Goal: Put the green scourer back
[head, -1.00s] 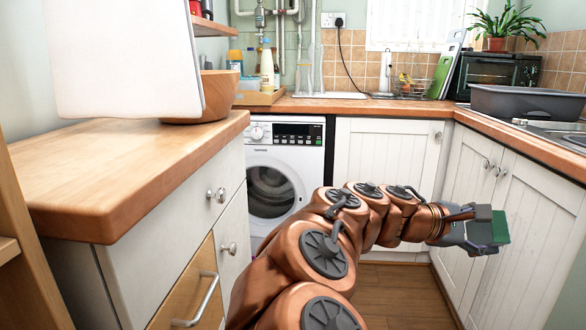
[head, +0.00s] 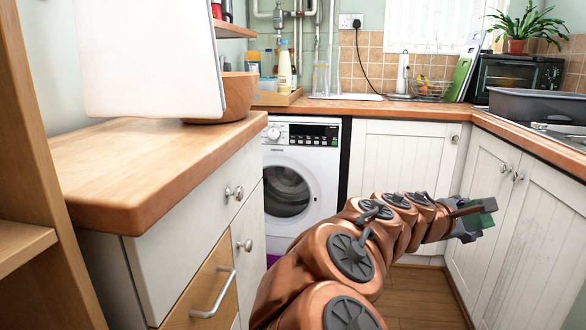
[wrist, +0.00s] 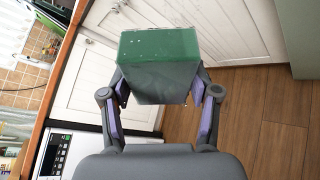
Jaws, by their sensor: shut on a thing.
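The green scourer (wrist: 157,46) is a block with a green top layer and a grey body. In the wrist view it sits between the two fingers of my gripper (wrist: 158,90), which is shut on it. In the head view my gripper (head: 474,222) is at the right, in front of the white cupboard doors and below the worktop. The scourer (head: 489,205) shows there at the fingertips as a small green edge, and most of its grey part is hard to make out. It is held in the air.
A wooden worktop (head: 500,117) runs along the back and right, with a grey basin (head: 535,104) on it. A wooden counter (head: 120,170) with a bowl (head: 238,98) stands at left. A washing machine (head: 300,165) is at the back. The floor (head: 420,295) looks clear.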

